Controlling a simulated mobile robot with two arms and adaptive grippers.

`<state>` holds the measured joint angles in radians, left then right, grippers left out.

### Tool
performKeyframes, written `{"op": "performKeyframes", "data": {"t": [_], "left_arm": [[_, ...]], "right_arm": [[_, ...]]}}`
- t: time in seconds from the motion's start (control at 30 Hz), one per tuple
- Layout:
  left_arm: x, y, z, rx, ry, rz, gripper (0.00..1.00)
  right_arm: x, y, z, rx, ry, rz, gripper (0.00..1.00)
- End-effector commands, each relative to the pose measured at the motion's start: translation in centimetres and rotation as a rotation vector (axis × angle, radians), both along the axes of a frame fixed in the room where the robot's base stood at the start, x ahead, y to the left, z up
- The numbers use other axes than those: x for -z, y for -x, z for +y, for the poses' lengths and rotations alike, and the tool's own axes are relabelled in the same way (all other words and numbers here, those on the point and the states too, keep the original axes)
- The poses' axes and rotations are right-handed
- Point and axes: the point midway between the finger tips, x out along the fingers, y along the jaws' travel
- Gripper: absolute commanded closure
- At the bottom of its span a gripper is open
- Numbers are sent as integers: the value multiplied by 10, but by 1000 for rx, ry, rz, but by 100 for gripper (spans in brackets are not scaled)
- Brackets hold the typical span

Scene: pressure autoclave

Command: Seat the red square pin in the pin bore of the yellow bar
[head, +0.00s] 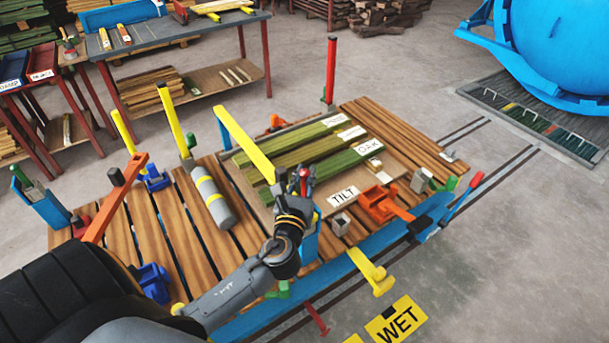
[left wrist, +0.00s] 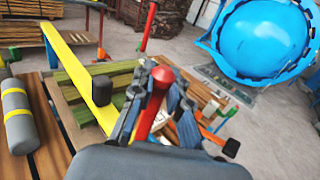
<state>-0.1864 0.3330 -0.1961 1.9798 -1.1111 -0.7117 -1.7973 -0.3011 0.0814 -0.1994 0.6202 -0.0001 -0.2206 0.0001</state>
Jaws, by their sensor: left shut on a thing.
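My left gripper (head: 297,182) is above the slatted wooden cart, beside the near end of the yellow bar. It is shut on the red square pin (left wrist: 152,105), which stands between the fingers in the left wrist view. In the head view only a little red of the pin (head: 304,177) shows at the fingers. The long yellow bar (head: 243,143) slants over the cart, left of the gripper; it also shows in the left wrist view (left wrist: 75,67). I cannot make out its pin bore, nor whether the pin touches the bar. My right gripper is not in view.
Green boards (head: 290,158) lie on the cart behind the gripper. A grey cylinder (head: 212,197) with yellow bands lies to the left. A TILT label (head: 343,196) and an orange clamp (head: 385,205) are to the right. A tall red post (head: 330,70) stands at the back.

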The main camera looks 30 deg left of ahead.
Motion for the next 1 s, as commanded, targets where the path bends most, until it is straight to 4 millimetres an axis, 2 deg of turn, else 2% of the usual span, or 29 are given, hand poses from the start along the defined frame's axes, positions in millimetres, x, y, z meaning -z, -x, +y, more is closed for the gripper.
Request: {"op": "performKeyframes", "data": {"t": [0.5, 0.53, 0.63, 1.0], "left_arm": [[11, 0, 0, 0, 0, -1, 100], [11, 0, 0, 0, 0, 0, 83], [10, 0, 0, 0, 0, 0, 62], [5, 0, 0, 0, 0, -1, 62]], "right_arm": [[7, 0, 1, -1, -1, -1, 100], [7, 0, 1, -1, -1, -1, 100], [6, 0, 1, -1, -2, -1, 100], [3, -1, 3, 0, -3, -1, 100]]}}
